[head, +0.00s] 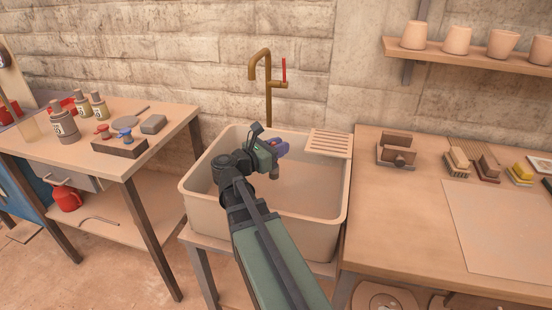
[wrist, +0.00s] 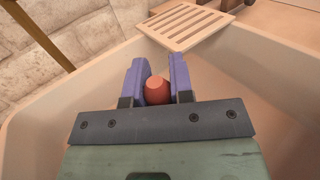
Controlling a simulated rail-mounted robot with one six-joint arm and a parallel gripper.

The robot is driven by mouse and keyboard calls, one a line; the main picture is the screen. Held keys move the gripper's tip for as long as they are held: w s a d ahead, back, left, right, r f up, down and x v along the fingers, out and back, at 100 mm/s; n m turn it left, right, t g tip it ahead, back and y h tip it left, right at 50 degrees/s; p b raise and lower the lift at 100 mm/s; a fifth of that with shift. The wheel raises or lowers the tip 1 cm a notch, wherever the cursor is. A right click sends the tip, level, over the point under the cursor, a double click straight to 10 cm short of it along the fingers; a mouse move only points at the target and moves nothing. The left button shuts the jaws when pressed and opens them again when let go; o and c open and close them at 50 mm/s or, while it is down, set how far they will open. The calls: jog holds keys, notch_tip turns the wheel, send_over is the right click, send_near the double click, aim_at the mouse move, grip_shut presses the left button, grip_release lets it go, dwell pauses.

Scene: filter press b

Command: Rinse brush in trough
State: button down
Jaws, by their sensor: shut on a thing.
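The trough (head: 215,215) is a large pale beige basin standing between the two tables. My gripper (head: 280,150) reaches over it and is at or just above rim height, above the basin's interior. The gripper's purple fingers are shut on the brush (wrist: 157,90). In the wrist view only the brush's rounded reddish-brown end shows between the fingers. In the head view a small brown part of the brush (head: 274,175) hangs below the fingers. Its bristles cannot be made out. I cannot tell whether there is water in the trough.
A brass tap (head: 268,85) with a red lever rises behind the trough. A slatted rack (head: 329,143) lies across the trough's back right corner. The left table (head: 165,118) holds bottles and a dark holder (head: 119,147). The right table (head: 420,225) holds several brushes and a pale sheet.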

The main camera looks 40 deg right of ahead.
notch_tip(320, 180, up, 10)
jog(key=p, duration=1)
dwell(1.7)
notch_tip(320, 180, up, 4)
jog(key=p, duration=0.4)
jog(key=shift+r, duration=0.15)
dwell(0.4)
